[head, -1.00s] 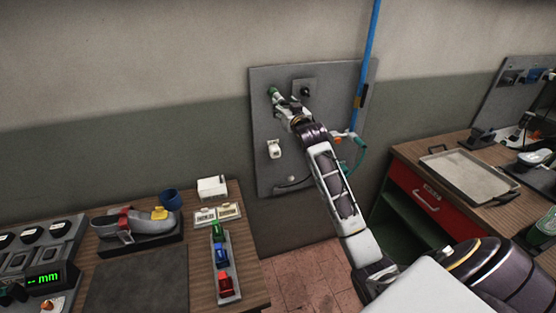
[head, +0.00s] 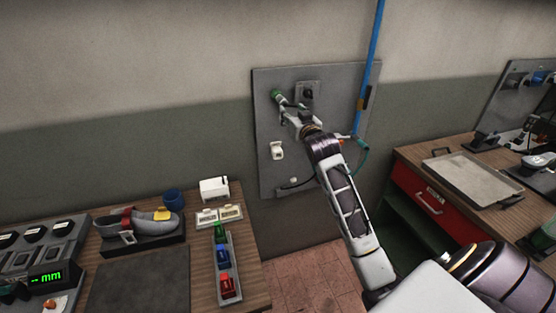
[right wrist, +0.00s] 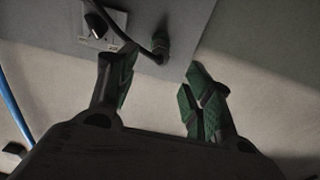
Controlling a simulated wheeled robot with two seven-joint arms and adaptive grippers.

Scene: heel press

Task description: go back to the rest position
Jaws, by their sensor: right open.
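My right gripper (head: 290,112) is in front of the grey wall panel (head: 265,170), its arm reaching up from the lower right. In the right wrist view its two green-padded fingers (right wrist: 160,95) are apart with nothing between them. My left gripper is not in view.
A blue pipe (head: 372,60) runs down the panel's right side. The left bench holds a shoe in a fixture (head: 145,222), a rail of coloured blocks (head: 223,265) and a gauge display (head: 47,278). The right bench carries a metal tray (head: 470,178). Floor shows between the benches.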

